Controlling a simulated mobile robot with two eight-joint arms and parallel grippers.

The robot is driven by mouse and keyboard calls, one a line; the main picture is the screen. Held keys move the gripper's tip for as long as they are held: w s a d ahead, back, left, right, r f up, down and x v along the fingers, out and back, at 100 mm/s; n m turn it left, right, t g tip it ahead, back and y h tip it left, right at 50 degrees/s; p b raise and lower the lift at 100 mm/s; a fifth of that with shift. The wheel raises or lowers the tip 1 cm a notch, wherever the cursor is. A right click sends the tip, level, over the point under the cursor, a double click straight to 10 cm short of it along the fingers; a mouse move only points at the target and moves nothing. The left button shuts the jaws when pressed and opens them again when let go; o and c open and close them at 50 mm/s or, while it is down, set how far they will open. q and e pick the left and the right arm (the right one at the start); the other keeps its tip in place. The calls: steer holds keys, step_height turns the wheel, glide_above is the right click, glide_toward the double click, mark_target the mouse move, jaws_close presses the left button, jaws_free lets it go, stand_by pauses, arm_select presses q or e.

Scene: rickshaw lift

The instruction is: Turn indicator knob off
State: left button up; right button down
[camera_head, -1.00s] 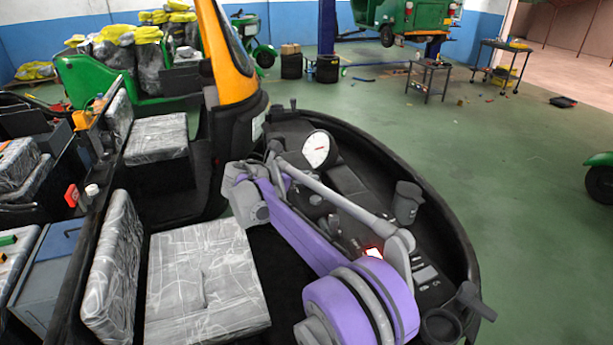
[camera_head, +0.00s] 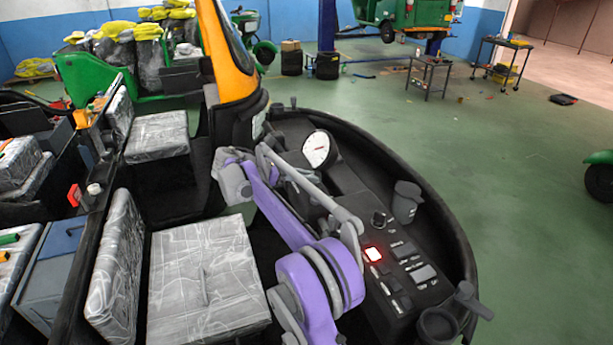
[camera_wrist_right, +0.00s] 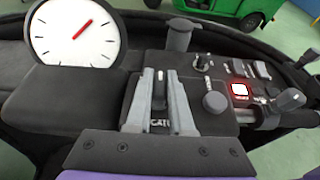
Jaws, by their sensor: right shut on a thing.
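The indicator knob (camera_wrist_right: 160,90) is a dark, upright knob on the black dashboard, with part of a white label showing below it. My right gripper (camera_wrist_right: 160,77) has one grey finger on each side of the knob and is shut on it. In the head view, my purple and grey right arm reaches over the dashboard and largely hides the fingers and knob. I cannot tell the knob's exact turn angle. My left gripper is not in view.
A round white gauge (camera_head: 317,150) with a red needle stands left of the gripper in the wrist view. A black rotary knob (camera_head: 379,219), a lit red button (camera_head: 373,255) and several switches lie to the right. A dark cup-like part (camera_head: 405,203) stands near the rim.

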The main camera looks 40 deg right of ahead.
steer(key=c, duration=0.8)
jaws_free()
steer(key=v, duration=1)
steer(key=shift+a+r, duration=0.2)
steer(key=shift+a, duration=0.15)
